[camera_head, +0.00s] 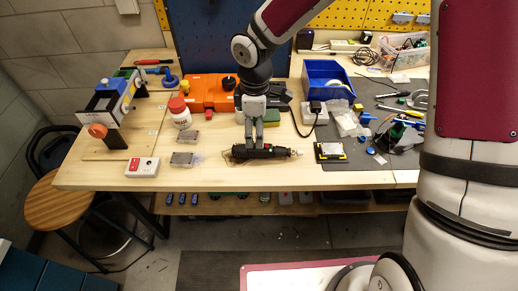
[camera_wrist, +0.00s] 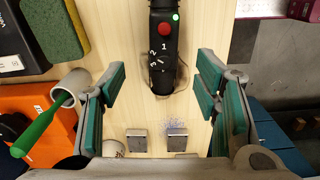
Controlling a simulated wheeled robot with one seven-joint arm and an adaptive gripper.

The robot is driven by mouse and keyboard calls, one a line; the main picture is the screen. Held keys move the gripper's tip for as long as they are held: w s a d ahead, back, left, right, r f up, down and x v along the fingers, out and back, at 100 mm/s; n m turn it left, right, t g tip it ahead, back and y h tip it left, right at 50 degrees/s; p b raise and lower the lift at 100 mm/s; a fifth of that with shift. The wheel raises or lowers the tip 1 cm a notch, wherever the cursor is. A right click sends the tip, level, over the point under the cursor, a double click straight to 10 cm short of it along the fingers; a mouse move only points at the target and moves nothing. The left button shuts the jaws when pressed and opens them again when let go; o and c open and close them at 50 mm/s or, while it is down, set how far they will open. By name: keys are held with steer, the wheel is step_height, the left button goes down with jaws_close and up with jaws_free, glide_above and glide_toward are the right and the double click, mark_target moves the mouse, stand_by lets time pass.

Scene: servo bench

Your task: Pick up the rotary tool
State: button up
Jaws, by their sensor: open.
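The rotary tool (camera_head: 262,152) is a dark, slender tool lying on the wooden bench near its front edge, its narrow tip to the right. In the wrist view the rotary tool (camera_wrist: 164,40) is black with a red button, a green light and number marks, and its end lies between and beyond my fingers. My gripper (camera_head: 255,142) points down over the tool in the head view. The tool's far end is cut off in the wrist view.
Small metal blocks (camera_head: 185,159) lie left of the tool. A blue bin (camera_head: 326,80) stands behind right; a small display board (camera_head: 330,152) lies right.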

mark_target(269, 152)
step_height(269, 152, down, 3)
steer(key=shift+r, duration=0.2)
steer(key=f, duration=0.3)
steer(key=f+p, duration=0.1)
steer(key=shift+s+a+f, duration=0.15)
steer(key=shift+s+f, duration=0.1)
steer(key=shift+s, duration=0.05)
steer(key=shift+w+f, duration=0.1)
steer(key=shift+f, duration=0.2)
steer(key=shift+c, duration=0.3)
steer(key=c, duration=1.2)
